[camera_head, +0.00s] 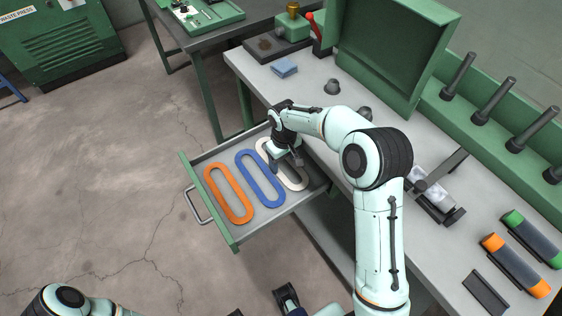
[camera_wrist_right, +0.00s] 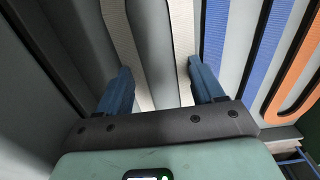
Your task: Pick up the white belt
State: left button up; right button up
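The white belt (camera_head: 292,178) lies in the open drawer as a long flat loop, at the right of the row, partly hidden by my right gripper. My right gripper (camera_head: 285,164) points down over it. In the right wrist view the blue fingers of the right gripper (camera_wrist_right: 160,82) are apart, with both strands of the white belt (camera_wrist_right: 184,45) running between them. Whether the fingers touch the belt I cannot tell.
The blue belt (camera_head: 260,180) lies close beside the white one, and the orange belt (camera_head: 228,193) is farther left. The drawer's green front (camera_head: 208,203) and the workbench (camera_head: 262,79) border the space. Open floor (camera_head: 110,180) lies to the left.

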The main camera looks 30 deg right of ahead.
jog(key=c, duration=0.4)
